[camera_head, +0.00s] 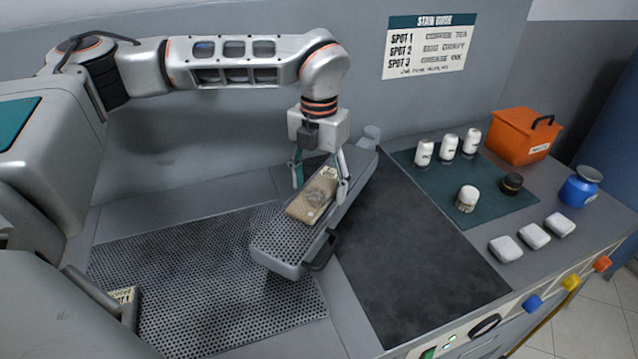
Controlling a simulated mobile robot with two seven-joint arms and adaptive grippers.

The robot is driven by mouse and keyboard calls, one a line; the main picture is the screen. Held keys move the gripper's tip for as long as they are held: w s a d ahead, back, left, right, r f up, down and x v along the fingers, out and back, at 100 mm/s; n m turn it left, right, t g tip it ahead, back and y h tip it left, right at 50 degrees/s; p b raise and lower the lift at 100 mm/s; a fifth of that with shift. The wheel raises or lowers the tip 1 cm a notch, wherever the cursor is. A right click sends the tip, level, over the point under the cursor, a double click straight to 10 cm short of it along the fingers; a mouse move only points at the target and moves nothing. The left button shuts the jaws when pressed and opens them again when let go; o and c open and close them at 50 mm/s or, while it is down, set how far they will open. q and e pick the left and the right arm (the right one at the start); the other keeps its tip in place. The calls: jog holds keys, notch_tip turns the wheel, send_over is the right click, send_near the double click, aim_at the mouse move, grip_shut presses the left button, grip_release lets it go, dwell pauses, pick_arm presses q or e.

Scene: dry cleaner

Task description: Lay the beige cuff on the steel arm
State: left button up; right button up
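The beige cuff (312,200) has a brown stain and a small pale label. It lies lengthwise on the perforated top of the steel arm (274,238), which runs from front left to back right. My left gripper (320,190) points down over the cuff's far part. Its two fingers are spread wide, one on each side of the cuff, and look open. I cannot tell whether either finger touches it. My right gripper is not in view.
A perforated grate (200,290) lies left of the steel arm and a dark mat (410,260) lies right. A green mat (440,185) holds white bottles and a dark-capped jar. White blocks (533,236), an orange box (522,138) and a blue jar (580,187) stand further right.

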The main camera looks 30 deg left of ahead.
aim_at(319, 190)
pick_arm(q)
notch_tip(319, 190, up, 12)
jog(key=shift+r, duration=0.15)
dwell(0.3)
dwell(0.5)
